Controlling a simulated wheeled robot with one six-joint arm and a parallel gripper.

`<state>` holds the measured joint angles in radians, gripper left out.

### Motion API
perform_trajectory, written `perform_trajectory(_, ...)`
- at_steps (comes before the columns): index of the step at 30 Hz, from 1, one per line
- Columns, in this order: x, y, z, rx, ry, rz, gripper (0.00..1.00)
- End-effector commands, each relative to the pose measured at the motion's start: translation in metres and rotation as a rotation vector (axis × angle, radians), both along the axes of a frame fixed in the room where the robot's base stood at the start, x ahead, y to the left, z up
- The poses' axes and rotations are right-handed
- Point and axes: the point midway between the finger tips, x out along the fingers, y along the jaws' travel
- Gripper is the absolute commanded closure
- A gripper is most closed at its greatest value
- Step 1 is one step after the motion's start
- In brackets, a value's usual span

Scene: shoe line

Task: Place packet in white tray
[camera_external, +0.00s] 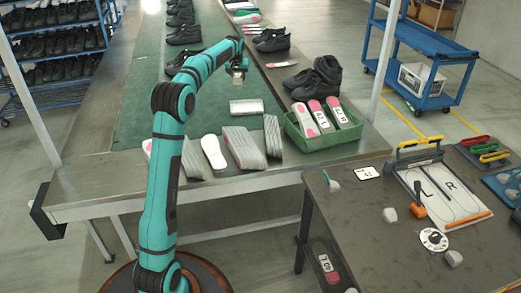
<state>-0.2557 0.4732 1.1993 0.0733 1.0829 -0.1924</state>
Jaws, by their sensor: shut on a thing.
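My gripper (239,72) hangs above the green conveyor belt, at the end of the teal arm. It is shut on the packet, but the packet is too small and partly hidden at the fingers to make out its shape. A shallow, light silver-white rectangular tray (247,107) lies on the belt below and slightly right of my gripper, apart from it. I cannot see clearly into this tray.
White and grey insoles (213,152) lie at the belt's near end. A green crate (318,140) holding insoles stands to the right, with black shoes (327,71) behind it. A dark worktable (385,230) with a sizing board stands at the front right.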

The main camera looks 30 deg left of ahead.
Motion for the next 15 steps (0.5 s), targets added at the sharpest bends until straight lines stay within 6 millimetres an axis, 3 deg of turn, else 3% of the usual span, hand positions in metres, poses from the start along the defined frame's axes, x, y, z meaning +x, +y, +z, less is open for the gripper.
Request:
perform_trajectory(7, 0.021, -0.034, -0.002, 0.000, -0.001, -0.037, 0.83)
perform_trajectory(15, 0.019, -0.031, -0.041, -0.001, 0.001, -0.034, 0.83)
